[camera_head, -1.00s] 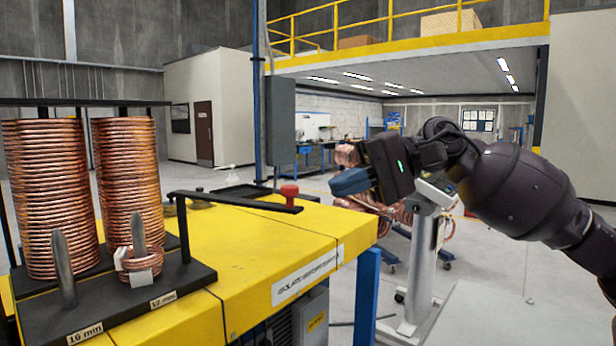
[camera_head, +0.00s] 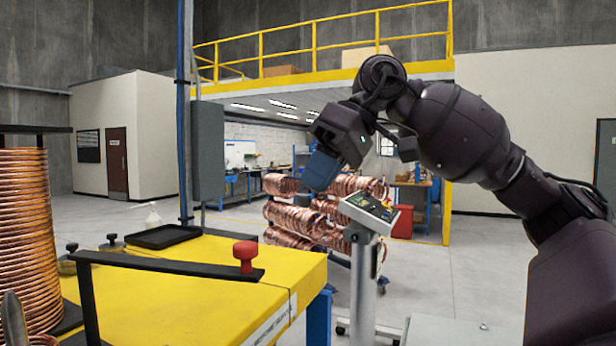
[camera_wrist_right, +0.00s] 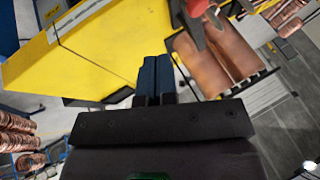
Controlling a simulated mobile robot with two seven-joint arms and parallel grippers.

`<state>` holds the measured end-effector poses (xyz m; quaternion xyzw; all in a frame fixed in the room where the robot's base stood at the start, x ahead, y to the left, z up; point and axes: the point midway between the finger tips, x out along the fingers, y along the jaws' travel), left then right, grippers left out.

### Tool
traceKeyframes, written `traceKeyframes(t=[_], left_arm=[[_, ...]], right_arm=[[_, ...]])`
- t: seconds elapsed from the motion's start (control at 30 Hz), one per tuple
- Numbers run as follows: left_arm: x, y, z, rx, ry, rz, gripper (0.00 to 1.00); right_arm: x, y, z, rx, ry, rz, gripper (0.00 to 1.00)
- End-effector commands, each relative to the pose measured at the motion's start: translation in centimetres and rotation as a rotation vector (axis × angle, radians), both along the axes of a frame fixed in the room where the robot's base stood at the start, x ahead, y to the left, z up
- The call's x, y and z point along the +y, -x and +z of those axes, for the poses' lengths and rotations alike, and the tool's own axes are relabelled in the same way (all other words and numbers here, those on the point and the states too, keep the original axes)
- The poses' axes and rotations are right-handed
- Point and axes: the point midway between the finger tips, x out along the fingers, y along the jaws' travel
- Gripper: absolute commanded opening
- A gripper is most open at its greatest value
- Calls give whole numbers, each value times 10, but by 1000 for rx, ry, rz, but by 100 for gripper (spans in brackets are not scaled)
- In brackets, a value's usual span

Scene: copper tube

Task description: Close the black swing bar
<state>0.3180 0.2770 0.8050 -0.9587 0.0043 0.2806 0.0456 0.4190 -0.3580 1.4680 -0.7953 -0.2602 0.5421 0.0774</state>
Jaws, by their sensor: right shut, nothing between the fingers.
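The black swing bar (camera_head: 165,264) is a flat arm on a black upright post at the left, reaching right over the yellow table. A red knob (camera_head: 246,253) stands on its right end. My right gripper (camera_head: 321,172), with blue fingers, is in the air to the right of the knob and higher in the picture, apart from the bar. Its blue fingers lie side by side, shut and empty, in the right wrist view (camera_wrist_right: 155,75). The swing bar cannot be made out for certain there.
The yellow table (camera_head: 215,305) fills the lower left, with a black tray (camera_head: 166,236) at its far side. A tall copper coil stack (camera_head: 27,240) stands at the left. A pedestal with a control panel (camera_head: 370,211) and a rack of copper coils (camera_head: 295,222) stand beyond the table.

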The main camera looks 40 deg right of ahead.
Motion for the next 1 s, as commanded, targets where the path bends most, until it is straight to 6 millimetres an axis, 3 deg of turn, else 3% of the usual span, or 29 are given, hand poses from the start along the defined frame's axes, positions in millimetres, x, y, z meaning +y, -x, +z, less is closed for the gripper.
traceKeyframes(t=[0.4,0.7,1.0], left_arm=[[-1,-9,16,-22,0,-5,100],[-2,-13,34,-35,0,-6,100],[-1,-11,33,-32,0,-5,100]], right_arm=[[37,-20,-60,2,-1,3,0],[71,-14,-64,0,-1,1,0],[76,-14,-67,0,0,-1,0]])
